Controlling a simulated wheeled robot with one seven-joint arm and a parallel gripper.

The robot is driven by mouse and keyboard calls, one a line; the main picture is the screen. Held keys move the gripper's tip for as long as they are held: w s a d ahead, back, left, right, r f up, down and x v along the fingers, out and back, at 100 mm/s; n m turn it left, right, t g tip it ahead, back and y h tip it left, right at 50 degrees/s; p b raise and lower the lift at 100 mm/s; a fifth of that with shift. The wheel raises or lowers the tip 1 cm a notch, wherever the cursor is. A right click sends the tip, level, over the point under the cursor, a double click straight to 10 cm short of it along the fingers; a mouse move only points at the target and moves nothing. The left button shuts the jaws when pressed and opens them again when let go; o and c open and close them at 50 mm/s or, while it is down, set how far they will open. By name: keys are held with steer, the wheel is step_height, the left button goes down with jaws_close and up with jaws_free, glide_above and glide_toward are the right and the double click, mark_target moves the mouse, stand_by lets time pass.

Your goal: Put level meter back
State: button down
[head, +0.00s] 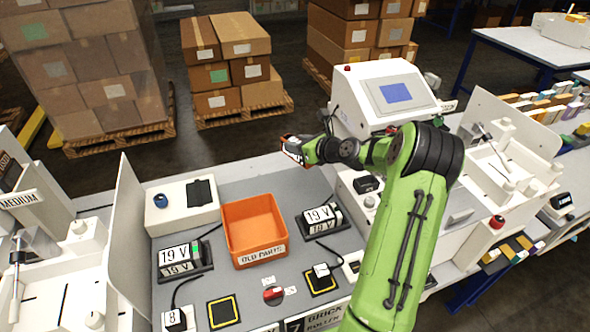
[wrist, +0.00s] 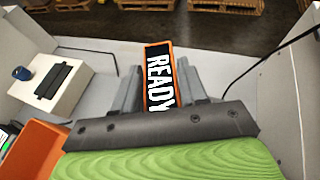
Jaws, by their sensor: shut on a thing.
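My gripper (wrist: 160,82) is shut on an orange-edged block (wrist: 157,58) with a black face and white READY lettering. Its two grey fingers press on the block's sides. No other thing is readable as a level meter, and I cannot tell for certain that this block is it. In the head view my gripper (head: 303,151) is above the back of the grey bench, beyond the orange bin, and the block (head: 292,151) shows small at its tip. In the wrist view nothing shows touching the block except the fingers.
An orange bin (head: 253,225) labelled OLD PARTS stands mid-bench. A white box (head: 166,222) with a blue knob and black slot is left of it. Two 19 V displays (head: 183,256) (head: 320,219) flank the bin. Yellow-outlined pads (head: 223,312) lie in front. A white panel (head: 128,225) borders the left.

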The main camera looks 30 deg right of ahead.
step_height(320, 180, down, 10)
steer(key=shift+s+r+b, duration=0.1)
steer(key=shift+b, duration=0.8)
steer(key=c, duration=0.6)
jaws_free()
steer(key=v, duration=1.1)
steer(key=shift+s+p, duration=0.35)
steer(key=shift+s, duration=0.05)
steer(key=s+a+r+n+g+y, duration=0.1)
steer(key=a+r+n+g, duration=0.2)
steer(key=a+n, duration=0.55)
steer(key=s+a+r+n+g, duration=0.1)
steer(key=a+r+n+g, duration=0.2)
steer(key=a+n, duration=0.55)
steer(key=s+a+r+n+h, duration=0.1)
steer(key=s+a+r+n, duration=0.1)
steer(key=s+n, duration=0.3)
steer(key=s+a+r+n+g+h, duration=0.1)
steer(key=s+a+n, duration=0.3)
steer(key=s, duration=0.5)
steer(key=s+a+r+n, duration=0.3)
steer(key=s+r+n, duration=0.1)
steer(key=s+n, duration=0.3)
steer(key=shift+a+n+g+h, duration=0.3)
steer(key=shift+a+n+h, duration=0.1)
steer(key=shift+n, duration=0.3)
